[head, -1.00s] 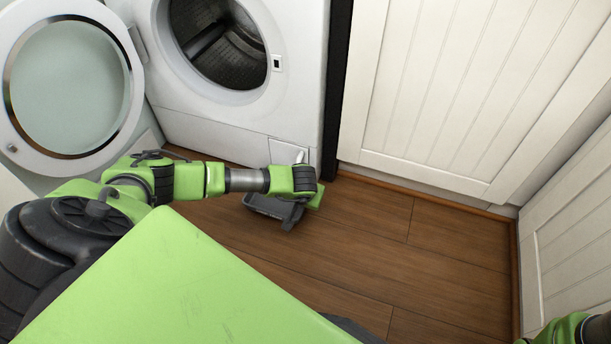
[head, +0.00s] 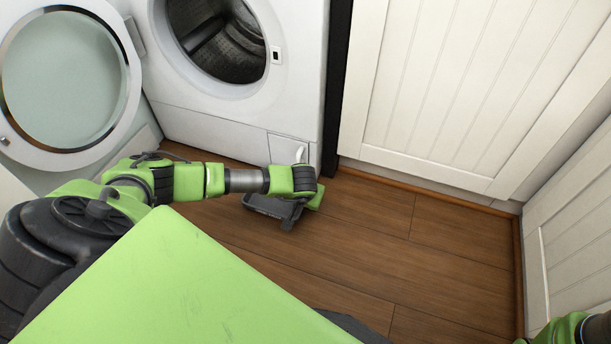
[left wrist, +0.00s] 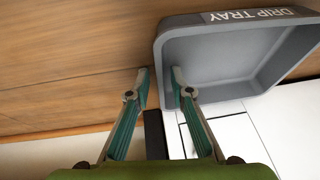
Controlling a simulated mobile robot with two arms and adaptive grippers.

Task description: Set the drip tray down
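The grey drip tray (left wrist: 225,60), with a "DRIP TRAY" label on one wall, fills the upper right of the left wrist view. In the head view, the drip tray (head: 262,207) shows as a dark grey piece low in front of the washing machine, partly hidden by my left arm. It appears to be at floor level; contact is hard to tell. My left gripper (left wrist: 161,80) has its fingers apart on either side of a tray wall, one inside and one outside, with a gap visible at the outer finger. My right gripper is out of view; only part of that arm shows.
The washing machine (head: 225,125) stands behind the tray, its round door (head: 65,85) open to the left. A small flap (head: 288,150) sits low on its front. White panelled cabinets (head: 440,90) stand to the right. The wooden floor (head: 370,240) right of the tray is clear.

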